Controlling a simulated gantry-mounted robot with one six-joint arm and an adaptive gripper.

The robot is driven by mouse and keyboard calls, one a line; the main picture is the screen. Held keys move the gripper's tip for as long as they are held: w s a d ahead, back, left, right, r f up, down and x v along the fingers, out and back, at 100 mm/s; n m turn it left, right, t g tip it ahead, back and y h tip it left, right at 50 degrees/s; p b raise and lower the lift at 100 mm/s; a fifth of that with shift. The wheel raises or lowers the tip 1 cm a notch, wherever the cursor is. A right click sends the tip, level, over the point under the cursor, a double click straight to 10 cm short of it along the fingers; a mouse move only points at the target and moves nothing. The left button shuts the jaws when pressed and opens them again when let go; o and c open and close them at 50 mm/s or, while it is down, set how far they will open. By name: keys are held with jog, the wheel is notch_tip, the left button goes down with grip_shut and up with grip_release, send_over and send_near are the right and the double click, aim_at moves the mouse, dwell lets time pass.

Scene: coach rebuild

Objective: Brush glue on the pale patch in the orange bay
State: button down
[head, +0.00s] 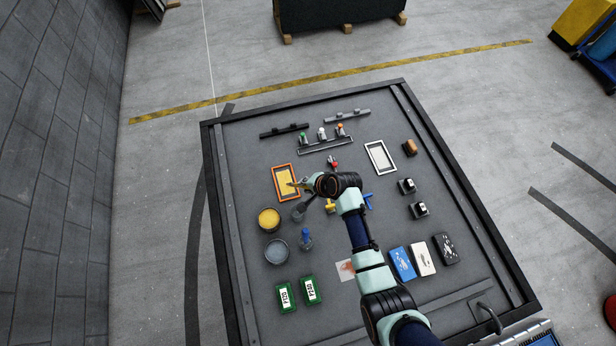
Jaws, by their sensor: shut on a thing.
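The orange bay (276,170) is an orange-framed rectangle at the left of the bench top. The surface inside it looks amber-yellow, and I cannot make out a separate pale patch. My gripper (303,184) is at the bay's right edge, shut on what looks like a brush (293,184). The brush is small in the picture, and its tip reaches over the inside of the bay. I cannot tell whether it touches the surface. A round pot with yellow contents (269,219) stands below the bay.
A grey-topped pot (276,251), a dark grey cup (298,212) and a blue-topped bottle (306,239) stand nearby. A white-framed bay (369,149) lies to the right. A rack (325,146) holds several small items behind. My arm covers the bench middle.

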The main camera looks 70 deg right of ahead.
jog(key=shift+r+p, duration=0.6)
jog(key=shift+r, duration=0.35)
